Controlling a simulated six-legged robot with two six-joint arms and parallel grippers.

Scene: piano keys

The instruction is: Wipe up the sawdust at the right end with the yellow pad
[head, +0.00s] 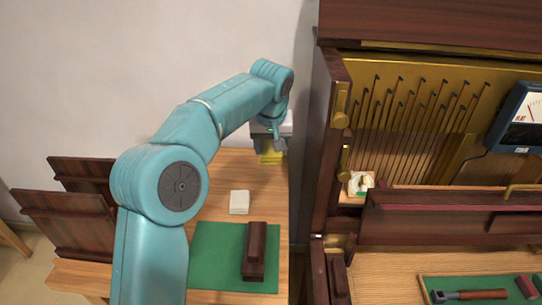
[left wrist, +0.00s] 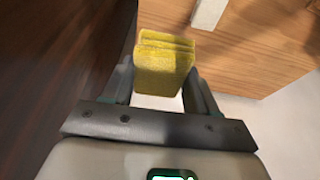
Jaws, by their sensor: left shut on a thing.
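My left gripper (head: 268,145) is shut on the yellow pad (head: 270,157), above the back of the side table and beside the piano's left side. In the left wrist view the pad (left wrist: 164,68) sits between the two fingers of the gripper (left wrist: 162,92), with its free end sticking out past them. I cannot make out any sawdust in either view. My right gripper is not in view.
The side table (head: 215,172) bears a white block (head: 239,202) and a green mat (head: 212,250) with a dark wooden block (head: 254,250). The open piano (head: 320,150) stands to the right.

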